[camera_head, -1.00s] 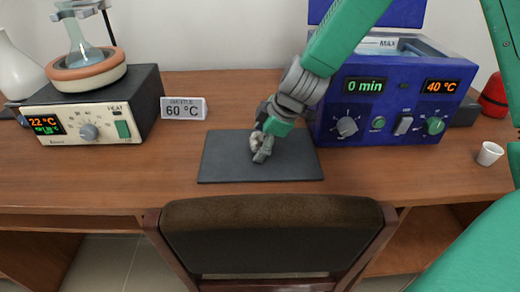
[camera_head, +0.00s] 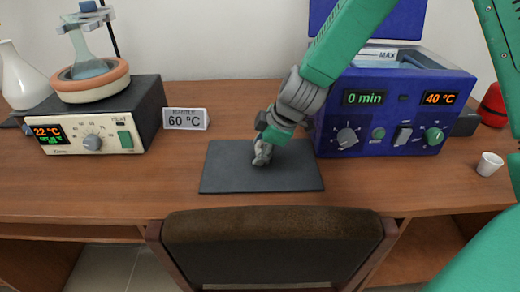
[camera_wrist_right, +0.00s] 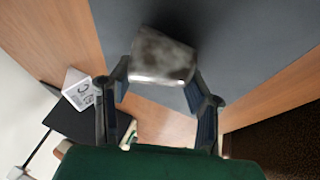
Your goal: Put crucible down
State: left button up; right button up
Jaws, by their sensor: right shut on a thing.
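The crucible (camera_wrist_right: 163,55) is a small mottled grey cup, seen in the right wrist view between the fingertips. My right gripper (camera_wrist_right: 158,84) is shut on it. In the head view my right gripper (camera_head: 262,152) points down over the middle of the dark grey mat (camera_head: 222,180); the mat also shows in the wrist view (camera_wrist_right: 235,30). The crucible is low over the mat, but I cannot tell whether its base touches it. The fingers mostly hide it in the head view. My left gripper is not in view.
A blue bath unit (camera_head: 395,110) stands close right of the mat. A heating mantle (camera_head: 95,125) with a flask (camera_head: 88,66) stands left, beside a "60 °C" sign (camera_head: 186,119). A white cup (camera_head: 490,163) sits far right. A chair (camera_head: 270,245) is in front.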

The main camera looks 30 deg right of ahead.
aim_at(257, 153)
jog(key=r+p, duration=0.6)
jog(key=r, duration=0.1)
jog(key=shift+a, duration=0.4)
jog(key=s+d+p, duration=0.3)
jog(key=s+p, duration=0.1)
jog(key=s, duration=0.4)
jog(key=s+d+p, duration=0.3)
jog(key=s+p, duration=0.1)
jog(key=s, duration=0.5)
jog(key=shift+d+f+p, duration=0.35)
jog(key=shift+w, duration=0.1)
jog(key=shift+r, duration=0.1)
